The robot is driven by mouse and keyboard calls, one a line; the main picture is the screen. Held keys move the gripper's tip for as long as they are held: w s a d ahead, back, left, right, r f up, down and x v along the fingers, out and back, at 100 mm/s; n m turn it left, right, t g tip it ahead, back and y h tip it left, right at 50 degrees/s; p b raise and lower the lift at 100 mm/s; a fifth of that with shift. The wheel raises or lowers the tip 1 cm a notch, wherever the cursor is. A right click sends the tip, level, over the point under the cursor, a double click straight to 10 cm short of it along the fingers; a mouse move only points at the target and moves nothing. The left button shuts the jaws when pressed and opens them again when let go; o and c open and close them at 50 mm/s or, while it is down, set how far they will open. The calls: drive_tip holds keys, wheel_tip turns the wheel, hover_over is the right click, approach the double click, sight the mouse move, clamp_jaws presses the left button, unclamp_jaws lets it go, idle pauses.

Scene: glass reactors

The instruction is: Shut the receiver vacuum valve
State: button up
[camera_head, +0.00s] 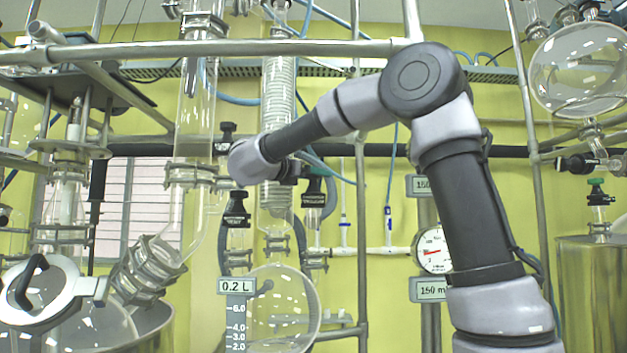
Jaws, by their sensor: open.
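My gripper (300,171) is at the end of my arm in the middle of the view. It is small and dark, partly hidden by my wrist, and open, with nothing seen in it. A similar black-capped valve (237,208) stands to the left, lower than my wrist. The round glass receiver flask (283,312) hangs below, behind a 0.2 L level scale (237,312).
A glass column (196,110) and a coiled condenser (278,90) stand close by my wrist. A metal rail (250,48) crosses above. A pressure gauge (432,250) is behind my arm. A large glass flask (580,68) is at upper right. Metal posts limit room.

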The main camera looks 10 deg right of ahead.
drive_tip(key=shift+f, duration=0.1)
drive_tip(key=shift+n+t+y, duration=2.5)
drive_tip(key=shift+n+y, duration=0.2)
drive_tip(key=shift+y, duration=0.6)
drive_tip(key=shift+n+t+y, duration=0.4)
drive_tip(key=shift+n+y, duration=0.85)
drive_tip(key=shift+y, duration=0.7)
drive_tip(key=shift+n+t+y, duration=0.4)
drive_tip(key=shift+n+y, duration=0.85)
drive_tip(key=shift+y, duration=0.7)
drive_tip(key=shift+n+y, duration=0.3)
drive_tip(key=shift+y, duration=0.1)
